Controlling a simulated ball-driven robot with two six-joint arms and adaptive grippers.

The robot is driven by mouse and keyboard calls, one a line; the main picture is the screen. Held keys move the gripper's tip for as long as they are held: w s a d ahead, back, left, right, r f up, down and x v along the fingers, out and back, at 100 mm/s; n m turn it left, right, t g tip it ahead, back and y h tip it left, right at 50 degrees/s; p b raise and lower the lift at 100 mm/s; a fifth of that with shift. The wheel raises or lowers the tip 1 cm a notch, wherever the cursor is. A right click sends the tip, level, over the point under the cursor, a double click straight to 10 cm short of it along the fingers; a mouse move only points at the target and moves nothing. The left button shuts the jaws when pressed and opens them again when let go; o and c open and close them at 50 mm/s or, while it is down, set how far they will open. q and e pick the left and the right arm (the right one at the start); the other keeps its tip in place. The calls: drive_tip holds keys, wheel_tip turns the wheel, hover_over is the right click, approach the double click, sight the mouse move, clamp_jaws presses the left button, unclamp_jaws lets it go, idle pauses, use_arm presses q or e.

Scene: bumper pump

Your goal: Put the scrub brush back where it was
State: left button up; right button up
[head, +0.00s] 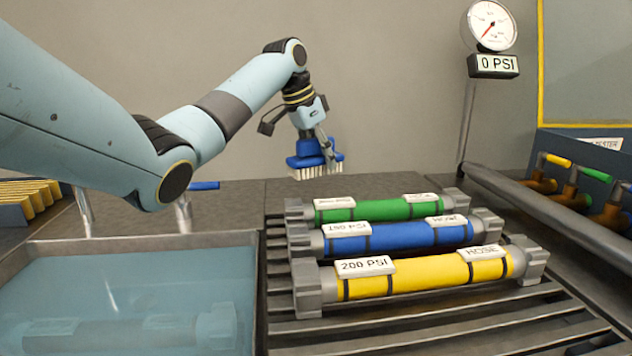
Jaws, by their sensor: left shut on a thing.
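The scrub brush (306,163) has a blue back and white bristles pointing down. My left gripper (318,138) is shut on it and holds it up in front of the back wall, beyond the hoses. The brush appears clear of the dark counter (350,186). The gripper's fingers hide part of the brush's top. My right gripper is not in view.
Green (379,210), blue (398,237) and yellow (418,277) hoses lie on a slatted rack at centre right. A water basin (130,242) is at front left. A gauge (491,25) stands at back right, above a thick pipe (560,218).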

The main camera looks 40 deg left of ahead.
sight(316, 191)
use_arm(q)
drive_tip(key=shift+a+f, duration=0.55)
drive_tip(key=shift+a, duration=0.3)
wheel_tip(316, 191, down, 4)
drive_tip(key=shift+f+b, duration=0.1)
drive_tip(key=shift+b, duration=0.4)
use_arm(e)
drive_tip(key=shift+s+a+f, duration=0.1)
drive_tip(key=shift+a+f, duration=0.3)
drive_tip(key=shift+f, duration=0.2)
use_arm(q)
drive_tip(key=o, duration=1.1)
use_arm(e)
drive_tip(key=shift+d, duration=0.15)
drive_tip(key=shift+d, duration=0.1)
